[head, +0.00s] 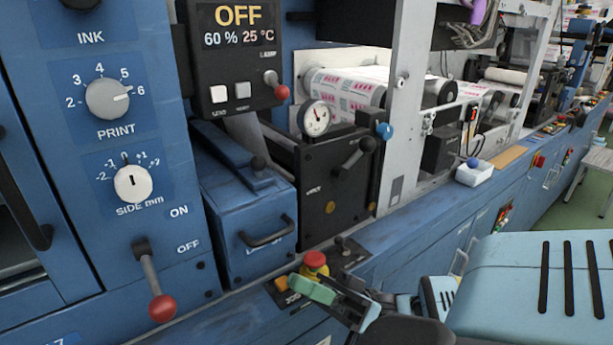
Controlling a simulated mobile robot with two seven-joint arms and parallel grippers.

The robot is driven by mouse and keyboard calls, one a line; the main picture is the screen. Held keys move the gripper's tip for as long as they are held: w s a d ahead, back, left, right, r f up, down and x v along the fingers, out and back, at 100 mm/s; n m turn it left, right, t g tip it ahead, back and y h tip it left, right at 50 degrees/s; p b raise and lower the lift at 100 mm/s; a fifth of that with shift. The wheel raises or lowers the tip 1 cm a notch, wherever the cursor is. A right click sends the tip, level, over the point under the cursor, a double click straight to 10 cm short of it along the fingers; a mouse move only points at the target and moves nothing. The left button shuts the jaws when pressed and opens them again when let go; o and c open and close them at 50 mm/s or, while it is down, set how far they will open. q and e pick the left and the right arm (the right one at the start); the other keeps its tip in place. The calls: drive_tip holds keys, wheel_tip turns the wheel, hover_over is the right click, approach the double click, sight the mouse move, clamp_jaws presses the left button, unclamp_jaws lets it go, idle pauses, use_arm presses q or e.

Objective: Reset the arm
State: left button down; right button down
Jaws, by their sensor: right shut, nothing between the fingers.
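My right gripper (313,289) is low in the middle of the head view, with a green fingertip and a dark body. Its fingers are shut with nothing between them. It is in front of a red mushroom button (315,262) on a yellow base and covers part of that button's panel. Whether it touches the button I cannot tell. My right arm (530,285), light blue with black slots, comes in from the lower right. My left gripper and left arm are not in view.
A blue machine cabinet with a print knob (108,98) and a red-tipped lever (162,306) is at left. The display (237,27) reads OFF. A blue box (245,215), a gauge (314,118) and a printed roll (345,87) stand behind. Green floor shows at right.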

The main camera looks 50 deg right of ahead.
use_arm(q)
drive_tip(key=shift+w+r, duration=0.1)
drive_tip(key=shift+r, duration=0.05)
